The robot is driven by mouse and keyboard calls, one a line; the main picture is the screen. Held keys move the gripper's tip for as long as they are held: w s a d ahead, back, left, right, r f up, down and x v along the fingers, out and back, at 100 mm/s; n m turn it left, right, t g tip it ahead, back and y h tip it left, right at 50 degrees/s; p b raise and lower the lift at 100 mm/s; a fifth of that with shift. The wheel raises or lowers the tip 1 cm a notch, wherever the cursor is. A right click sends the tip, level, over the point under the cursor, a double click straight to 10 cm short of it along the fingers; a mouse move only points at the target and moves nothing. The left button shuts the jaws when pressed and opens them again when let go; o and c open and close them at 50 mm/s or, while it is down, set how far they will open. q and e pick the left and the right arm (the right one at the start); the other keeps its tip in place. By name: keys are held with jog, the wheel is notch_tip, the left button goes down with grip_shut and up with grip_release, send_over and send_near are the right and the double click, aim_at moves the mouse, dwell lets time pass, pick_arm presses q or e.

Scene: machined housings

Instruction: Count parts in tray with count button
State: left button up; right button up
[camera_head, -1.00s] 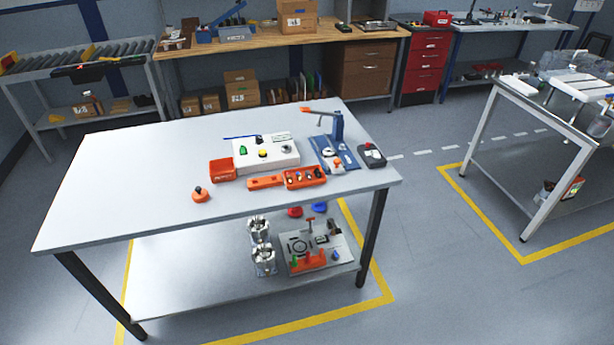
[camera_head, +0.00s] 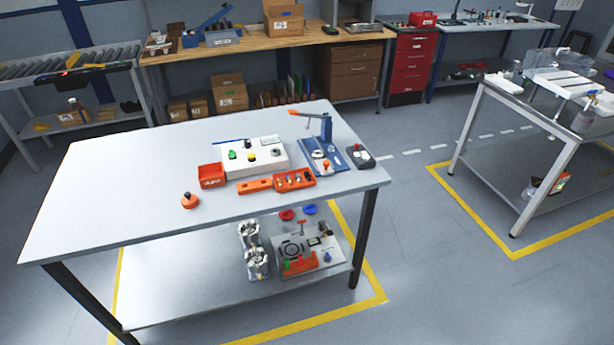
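An orange parts tray (camera_head: 295,180) with several small parts in its compartments lies near the front edge of the white table. A white button box (camera_head: 256,157) sits just behind it, with a green, a yellow and a dark button on its top; which one is the count button I cannot tell. A small grey box with a red button (camera_head: 360,156) stands at the table's right end. Neither of my grippers is in view.
The white table (camera_head: 110,195) is bare on its left. An orange bin (camera_head: 211,175), an orange knob-like piece (camera_head: 189,201) and a blue lever fixture (camera_head: 324,150) stand on it. Metal housings (camera_head: 255,250) and a grey fixture plate (camera_head: 308,252) are on its lower shelf. Grey floor is free around it.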

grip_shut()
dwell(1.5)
